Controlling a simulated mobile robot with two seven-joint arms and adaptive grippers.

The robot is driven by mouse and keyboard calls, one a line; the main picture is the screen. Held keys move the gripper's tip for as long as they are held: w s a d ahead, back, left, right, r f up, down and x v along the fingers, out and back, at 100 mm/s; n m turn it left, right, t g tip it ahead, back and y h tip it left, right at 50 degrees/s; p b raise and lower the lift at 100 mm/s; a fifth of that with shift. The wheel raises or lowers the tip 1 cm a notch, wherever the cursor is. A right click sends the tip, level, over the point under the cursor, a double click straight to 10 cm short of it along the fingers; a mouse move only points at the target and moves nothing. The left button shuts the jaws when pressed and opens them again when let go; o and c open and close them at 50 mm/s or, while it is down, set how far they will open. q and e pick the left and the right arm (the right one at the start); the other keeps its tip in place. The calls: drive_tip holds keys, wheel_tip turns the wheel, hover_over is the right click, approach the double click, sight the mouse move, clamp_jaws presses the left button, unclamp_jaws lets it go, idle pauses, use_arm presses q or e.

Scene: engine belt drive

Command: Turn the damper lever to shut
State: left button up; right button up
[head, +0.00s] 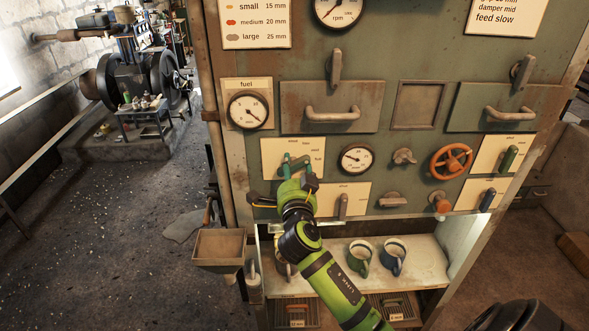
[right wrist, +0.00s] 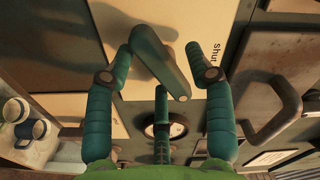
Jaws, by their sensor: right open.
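A green lever (right wrist: 160,62) on a pale plate marked "shut" sits between the fingers of my right gripper (right wrist: 158,72) in the right wrist view. It slants there, and the fingers stand apart on both sides of it; I cannot tell whether any finger touches it. In the head view my right gripper (head: 297,176) is at the pale lever plate (head: 311,146) below the fuel gauge and largely hides the lever. The gripper is open. My left gripper is not in view.
Near the lever are a round dial (head: 357,158), a grey knob (head: 404,156) and an orange handwheel (head: 452,161). A drawer handle (head: 332,114) juts out above. Another lever (head: 342,206) stands below. Mugs (head: 360,256) stand on the shelf under the panel.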

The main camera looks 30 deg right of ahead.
drive_tip(key=shift+c, duration=0.4)
clamp_jaws()
drive_tip(key=shift+f+n, duration=0.15)
drive_tip(key=shift+n, duration=0.15)
drive_tip(key=n+b, duration=0.1)
drive_tip(key=n, duration=0.7)
drive_tip(key=shift+s+d, duration=0.1)
drive_tip(key=shift+r+n, duration=0.2)
drive_tip(key=shift+n, duration=1.7)
